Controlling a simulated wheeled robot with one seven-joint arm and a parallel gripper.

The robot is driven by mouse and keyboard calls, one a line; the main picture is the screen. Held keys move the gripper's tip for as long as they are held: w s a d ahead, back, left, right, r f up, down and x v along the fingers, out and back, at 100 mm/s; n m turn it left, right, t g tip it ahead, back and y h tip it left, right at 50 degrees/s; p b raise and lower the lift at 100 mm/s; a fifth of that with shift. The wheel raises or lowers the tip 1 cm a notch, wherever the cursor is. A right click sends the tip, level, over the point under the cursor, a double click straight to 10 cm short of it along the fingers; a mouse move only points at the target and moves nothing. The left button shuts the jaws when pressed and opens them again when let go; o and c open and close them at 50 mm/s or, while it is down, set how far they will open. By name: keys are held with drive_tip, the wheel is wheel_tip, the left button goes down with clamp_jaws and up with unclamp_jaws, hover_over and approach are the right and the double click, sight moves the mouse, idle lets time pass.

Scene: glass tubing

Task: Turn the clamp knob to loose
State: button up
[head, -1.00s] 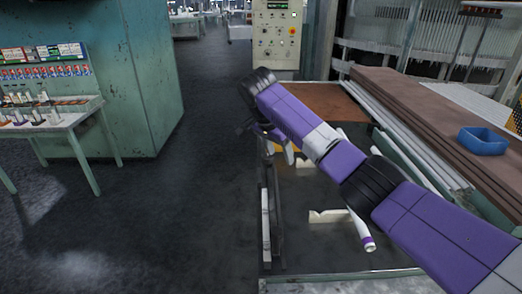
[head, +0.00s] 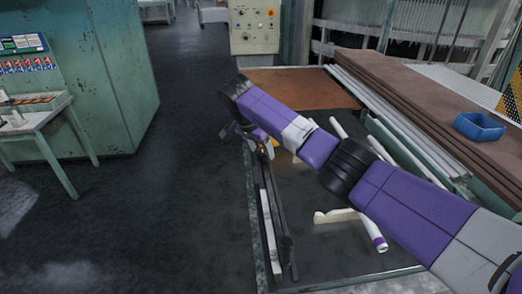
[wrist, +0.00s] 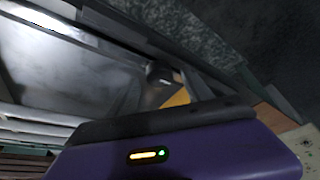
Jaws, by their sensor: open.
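I cannot make out the clamp knob for certain in either view. A small dark rounded piece (wrist: 160,73) beside a yellow-orange patch (wrist: 179,97) shows in the wrist view, too blurred to name. My gripper (head: 262,143) is at the far end of my purple arm, over the left edge of the low table (head: 255,215) in the head view. It is open, largely hidden by my arm, with nothing visibly held. A yellow part shows close to it. Whether it touches anything cannot be told.
White tubes, one with a purple end (head: 378,241), and a pale block (head: 336,215) lie on the dark tabletop. A dark bar (head: 284,235) and pale strip (head: 269,230) run along its left side. A blue bin (head: 480,127) stands right.

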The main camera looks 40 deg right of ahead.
drive_tip(key=shift+d+f, duration=0.25)
drive_tip(key=shift+f, duration=0.4)
clamp_jaws()
